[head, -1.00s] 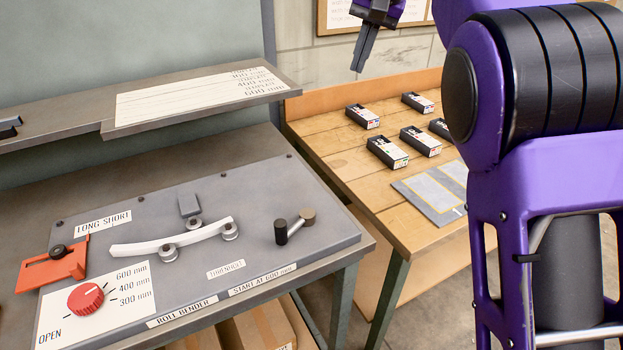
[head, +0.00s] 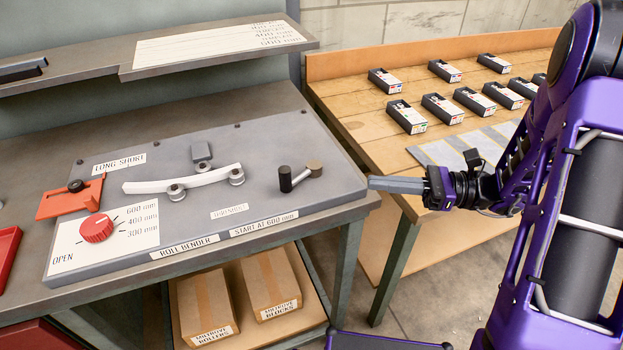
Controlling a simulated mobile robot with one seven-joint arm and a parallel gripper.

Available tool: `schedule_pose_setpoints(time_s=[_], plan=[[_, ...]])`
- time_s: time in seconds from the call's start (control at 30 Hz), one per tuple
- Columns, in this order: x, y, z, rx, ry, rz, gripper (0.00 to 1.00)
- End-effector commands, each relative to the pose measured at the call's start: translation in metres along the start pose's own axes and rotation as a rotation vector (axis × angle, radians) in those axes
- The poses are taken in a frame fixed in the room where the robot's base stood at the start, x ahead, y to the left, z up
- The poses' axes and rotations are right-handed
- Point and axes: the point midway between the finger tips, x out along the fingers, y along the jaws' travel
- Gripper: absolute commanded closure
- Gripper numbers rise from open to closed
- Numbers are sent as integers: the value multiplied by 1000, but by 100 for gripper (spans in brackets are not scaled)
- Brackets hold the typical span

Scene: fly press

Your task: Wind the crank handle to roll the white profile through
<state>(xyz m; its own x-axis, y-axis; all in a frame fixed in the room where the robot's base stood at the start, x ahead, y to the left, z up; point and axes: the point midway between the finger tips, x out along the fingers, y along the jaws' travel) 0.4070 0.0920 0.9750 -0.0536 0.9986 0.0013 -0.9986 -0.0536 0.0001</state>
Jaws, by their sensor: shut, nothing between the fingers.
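The crank handle (head: 285,179) is a dark upright grip on a short grey arm, on the right part of the grey roll bender plate (head: 330,184). The white profile (head: 150,187) is a slightly curved strip lying against the rollers (head: 177,192) left of the crank. A red dial (head: 97,228) sits at the plate's lower left beside the marks 600, 400 and 300 mm. My gripper (head: 372,184) is shut and empty, pointing left, at the plate's right edge in the picture. It is apart from the crank handle.
A red-orange stop block (head: 72,197) sits at the plate's left. A sign shelf (head: 215,62) runs behind. A wooden bench (head: 350,110) with several dark boxes stands right. Cardboard boxes (head: 205,303) lie below the bender table.

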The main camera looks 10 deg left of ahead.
Motion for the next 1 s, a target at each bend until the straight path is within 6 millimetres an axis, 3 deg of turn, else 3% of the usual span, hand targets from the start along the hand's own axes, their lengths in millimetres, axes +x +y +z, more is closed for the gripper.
schedule_pose_setpoints(time_s=[0.17, 0.63, 0.8, 1.0], plan=[[21, 1, 0, 1, -2, 3, 100], [116, 1, 0, 0, 0, 5, 100], [133, 1, 0, 0, 0, 3, 100], [139, 1, 0, 0, 0, 1, 100]])
